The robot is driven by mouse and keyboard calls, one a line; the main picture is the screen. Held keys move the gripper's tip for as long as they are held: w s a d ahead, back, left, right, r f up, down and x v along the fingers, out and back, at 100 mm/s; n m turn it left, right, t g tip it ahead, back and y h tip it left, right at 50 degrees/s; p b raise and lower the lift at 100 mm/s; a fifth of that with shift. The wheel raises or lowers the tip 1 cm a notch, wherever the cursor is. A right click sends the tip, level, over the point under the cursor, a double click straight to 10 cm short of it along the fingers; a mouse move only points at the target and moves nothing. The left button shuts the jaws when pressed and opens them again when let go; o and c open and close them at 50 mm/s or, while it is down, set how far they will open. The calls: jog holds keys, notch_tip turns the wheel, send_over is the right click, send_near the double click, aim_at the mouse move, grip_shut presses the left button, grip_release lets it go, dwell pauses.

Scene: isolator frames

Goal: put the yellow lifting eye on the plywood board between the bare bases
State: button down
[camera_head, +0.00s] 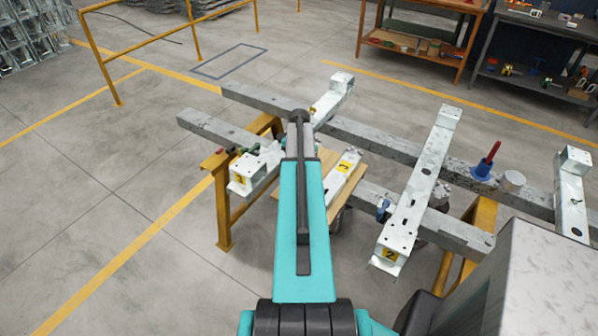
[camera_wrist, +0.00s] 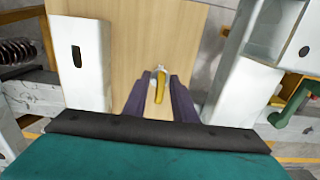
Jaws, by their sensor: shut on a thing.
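In the wrist view my gripper (camera_wrist: 160,84) is shut on the yellow lifting eye (camera_wrist: 161,88), which stands between the two dark fingers with a pale metal part at its far end. The pale plywood board (camera_wrist: 125,30) lies beneath it; whether the eye touches the board I cannot tell. A white base (camera_wrist: 88,75) is on the left of the board and another (camera_wrist: 250,60) on the right. In the head view the board (camera_head: 327,159) shows beside my teal arm, which hides the gripper and the eye.
Grey steel beams (camera_head: 375,138) on yellow trestles (camera_head: 225,205) carry white bases, including a long one (camera_head: 425,175) at right. A blue object with a red handle (camera_head: 482,170) and a round metal piece (camera_head: 513,180) stand on a beam. A green-handled clamp (camera_wrist: 293,110) is right of the board.

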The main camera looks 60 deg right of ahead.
jog(key=shift+f, duration=0.15)
jog(key=c, duration=1.4)
grip_release()
jog(key=shift+c, duration=0.2)
jog(key=shift+r+b, duration=2)
jog(key=shift+r, duration=4.2)
